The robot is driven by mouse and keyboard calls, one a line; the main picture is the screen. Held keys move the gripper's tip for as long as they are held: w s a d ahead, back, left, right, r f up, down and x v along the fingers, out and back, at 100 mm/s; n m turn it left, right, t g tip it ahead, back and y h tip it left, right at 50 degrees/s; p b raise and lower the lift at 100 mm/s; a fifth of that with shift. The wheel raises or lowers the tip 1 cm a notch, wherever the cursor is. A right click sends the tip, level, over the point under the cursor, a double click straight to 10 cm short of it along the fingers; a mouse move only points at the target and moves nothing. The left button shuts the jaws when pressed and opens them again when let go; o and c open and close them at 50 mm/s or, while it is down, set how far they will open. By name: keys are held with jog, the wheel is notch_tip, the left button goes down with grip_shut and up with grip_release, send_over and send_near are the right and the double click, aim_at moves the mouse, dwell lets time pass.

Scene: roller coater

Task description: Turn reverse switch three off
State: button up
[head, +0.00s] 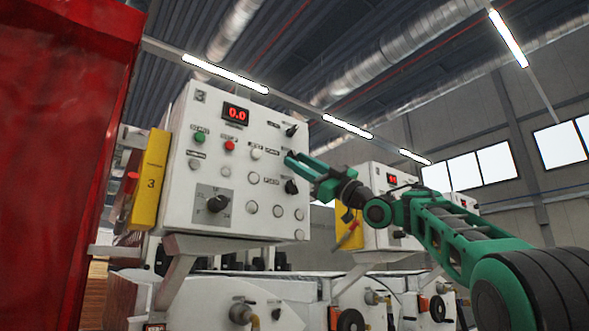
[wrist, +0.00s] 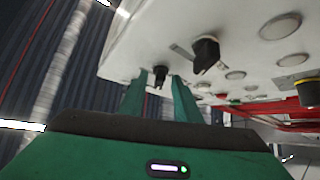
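The white control panel marked 3 (head: 225,215) is at left centre in the head view, with a red "0.0" display (head: 236,113). A black switch (head: 291,130) is at its upper right and another black switch (head: 291,186) is lower down the right side. My gripper (head: 294,164) is at the panel's right side, between these two switches. In the wrist view my gripper (wrist: 160,90) is open, with a small black switch (wrist: 160,74) between its fingertips. Contact cannot be told. A larger black switch (wrist: 206,53) is to the right.
A yellow box marked 3 (head: 150,180) is on the panel's left side. A red sheet-like surface (head: 60,160) fills the far left. More white panels (head: 385,185) stand behind my arm. A selector knob (head: 217,203) and several round buttons cover the lower panel face.

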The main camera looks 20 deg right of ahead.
jog(key=v, duration=0.9)
jog(key=shift+d+f, duration=0.2)
jog(key=shift+f, duration=0.05)
jog(key=shift+s, duration=0.1)
